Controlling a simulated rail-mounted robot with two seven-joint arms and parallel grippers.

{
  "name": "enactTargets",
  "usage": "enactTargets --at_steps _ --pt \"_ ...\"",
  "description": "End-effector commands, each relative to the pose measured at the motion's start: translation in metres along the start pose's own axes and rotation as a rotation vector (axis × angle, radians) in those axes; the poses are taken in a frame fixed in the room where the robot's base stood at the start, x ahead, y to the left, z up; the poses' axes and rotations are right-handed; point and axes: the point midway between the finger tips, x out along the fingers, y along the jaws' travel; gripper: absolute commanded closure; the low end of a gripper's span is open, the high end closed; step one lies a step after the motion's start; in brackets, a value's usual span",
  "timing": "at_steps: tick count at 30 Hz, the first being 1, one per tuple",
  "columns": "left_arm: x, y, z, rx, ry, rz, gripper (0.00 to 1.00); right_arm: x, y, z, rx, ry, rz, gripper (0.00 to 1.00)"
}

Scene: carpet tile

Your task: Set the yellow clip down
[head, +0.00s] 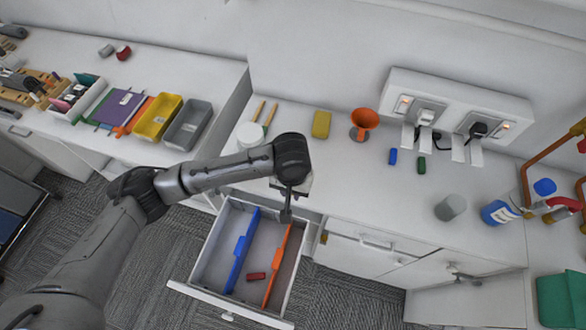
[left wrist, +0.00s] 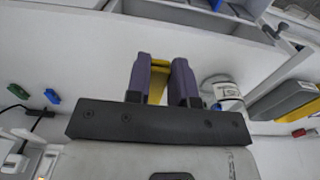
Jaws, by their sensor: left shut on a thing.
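My left gripper (head: 287,214) hangs near the front edge of the counter, by the back of the open drawer. In the left wrist view its two dark fingers (left wrist: 162,78) are shut on the yellow clip (left wrist: 157,84). Only a part of the clip shows between the fingers, and my own gripper hides it in the head view. The white counter (left wrist: 85,65) shows beyond the fingers in the left wrist view. My right gripper is not in view.
The open drawer (head: 181,288) holds blue and orange dividers and a red block (head: 256,276).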

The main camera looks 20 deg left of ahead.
Motion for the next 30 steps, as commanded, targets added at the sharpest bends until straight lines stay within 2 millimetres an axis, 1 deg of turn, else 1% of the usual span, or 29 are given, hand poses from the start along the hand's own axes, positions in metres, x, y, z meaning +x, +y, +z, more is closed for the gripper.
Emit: enactTargets --at_steps 8,13,15,17,20,22,30 --pt "-0.007 0.006 0.016 0.03 0.001 0.0 1.0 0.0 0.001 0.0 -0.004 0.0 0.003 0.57" --pt "-0.011 0.013 0.039 0.095 0.002 0.0 1.0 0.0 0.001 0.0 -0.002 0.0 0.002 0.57" --pt "-0.013 0.009 0.049 0.116 0.002 -0.001 1.0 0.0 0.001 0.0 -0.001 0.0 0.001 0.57" --pt "-0.02 0.001 0.053 0.129 0.006 -0.003 1.0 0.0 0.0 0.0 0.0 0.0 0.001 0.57" --pt "-0.039 -0.015 0.05 0.134 0.008 -0.004 1.0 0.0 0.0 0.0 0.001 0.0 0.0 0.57" --pt "-0.052 -0.025 0.045 0.129 0.007 -0.003 1.0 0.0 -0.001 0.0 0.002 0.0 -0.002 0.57" --pt "-0.109 -0.061 0.014 0.08 0.006 -0.001 1.0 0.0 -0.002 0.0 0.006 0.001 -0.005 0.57"
